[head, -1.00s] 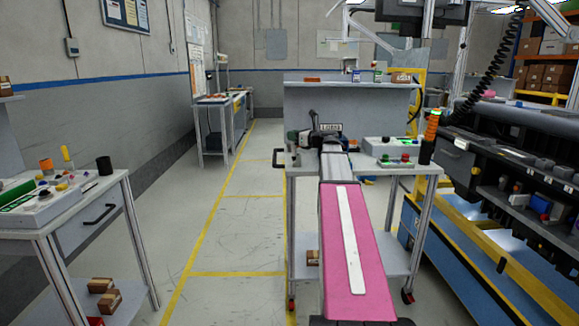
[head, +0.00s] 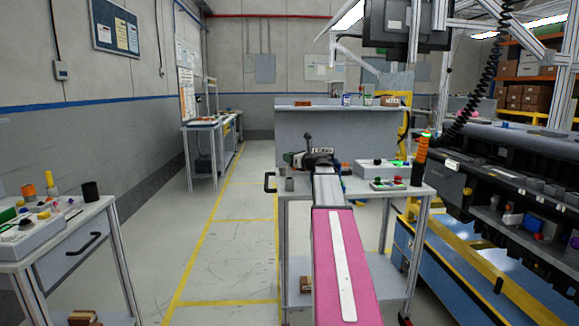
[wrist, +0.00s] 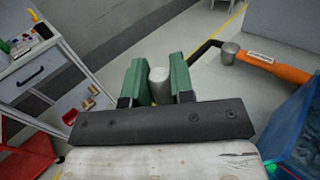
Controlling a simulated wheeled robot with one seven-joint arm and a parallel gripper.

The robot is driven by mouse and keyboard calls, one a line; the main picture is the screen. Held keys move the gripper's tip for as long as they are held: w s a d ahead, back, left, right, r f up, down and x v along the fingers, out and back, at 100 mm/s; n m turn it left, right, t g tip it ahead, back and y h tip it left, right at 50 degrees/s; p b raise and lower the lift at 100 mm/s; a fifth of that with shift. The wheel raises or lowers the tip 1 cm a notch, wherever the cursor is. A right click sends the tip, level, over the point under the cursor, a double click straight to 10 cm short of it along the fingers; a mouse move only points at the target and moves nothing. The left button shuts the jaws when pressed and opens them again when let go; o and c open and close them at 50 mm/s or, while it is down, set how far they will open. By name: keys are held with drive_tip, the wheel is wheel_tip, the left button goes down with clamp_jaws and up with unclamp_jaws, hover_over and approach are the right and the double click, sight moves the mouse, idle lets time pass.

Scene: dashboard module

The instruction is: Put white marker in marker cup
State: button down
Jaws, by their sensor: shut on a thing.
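My gripper (wrist: 160,80) has green fingers and is shut on a pale, off-white cylinder, seemingly the white marker (wrist: 159,84), seen nearly end-on in the wrist view. In the head view my gripper (head: 298,158) is small and far ahead above the cart, and its grip is too small to make out. A black cup (head: 90,191) stands upright on the left table, well to the left of my gripper. It also shows in the wrist view (wrist: 43,31) at the top left. A small grey cylinder (head: 289,184) is on the cart ahead. I cannot tell which is the marker cup.
The left table (head: 75,220) carries an orange cylinder, a yellow one and a button box. The cart (head: 350,198) ahead holds button boxes (head: 387,184). Clear floor (head: 230,255) lies between table and cart.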

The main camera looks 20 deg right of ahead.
sight(290, 177)
drive_tip(key=shift+f, duration=1.6)
drive_tip(key=c, duration=1)
unclamp_jaws()
drive_tip(key=shift+s, duration=0.1)
